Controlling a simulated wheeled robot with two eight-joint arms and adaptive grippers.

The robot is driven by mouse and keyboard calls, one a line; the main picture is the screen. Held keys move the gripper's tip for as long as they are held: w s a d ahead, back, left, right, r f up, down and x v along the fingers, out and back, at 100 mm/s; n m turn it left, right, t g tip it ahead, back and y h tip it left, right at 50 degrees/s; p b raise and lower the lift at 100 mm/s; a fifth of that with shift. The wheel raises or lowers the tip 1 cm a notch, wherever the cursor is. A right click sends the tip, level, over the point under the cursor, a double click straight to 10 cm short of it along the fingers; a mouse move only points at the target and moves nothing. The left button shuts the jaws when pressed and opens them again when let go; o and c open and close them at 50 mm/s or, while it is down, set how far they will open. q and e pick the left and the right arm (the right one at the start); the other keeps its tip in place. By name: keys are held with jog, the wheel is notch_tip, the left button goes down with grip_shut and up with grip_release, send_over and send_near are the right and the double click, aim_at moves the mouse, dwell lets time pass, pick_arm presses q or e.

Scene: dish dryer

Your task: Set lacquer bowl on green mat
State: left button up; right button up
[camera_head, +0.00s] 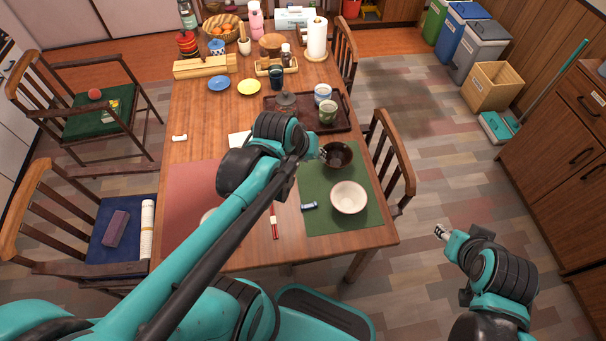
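The dark brown lacquer bowl (339,153) is at the far edge of the green mat (325,221); I cannot tell whether it rests there or is held just above. My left gripper (320,153) is at the bowl's left rim, partly hidden by my own arm, and its finger state is too small to read. A cream bowl (348,197) sits on the right part of the green mat. My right gripper (441,232) is over the floor right of the table, away from both bowls; its fingers are too small to read.
A dark tray (345,120) with cups lies just beyond the lacquer bowl. A small blue item (309,206) lies on the mat's left part, with a red one (274,228) farther left. A red mat (180,205) is left. Chairs (390,160) flank the table.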

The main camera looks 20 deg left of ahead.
pick_arm(q)
jog(key=s+r+m+t+y, duration=0.1)
jog(key=s+m, duration=0.2)
jog(key=s, duration=0.4)
jog(key=shift+s+d+r+m, duration=0.3)
jog(key=shift+d+r+m, duration=0.1)
jog(key=shift+d, duration=0.05)
jog(key=shift+a, duration=0.1)
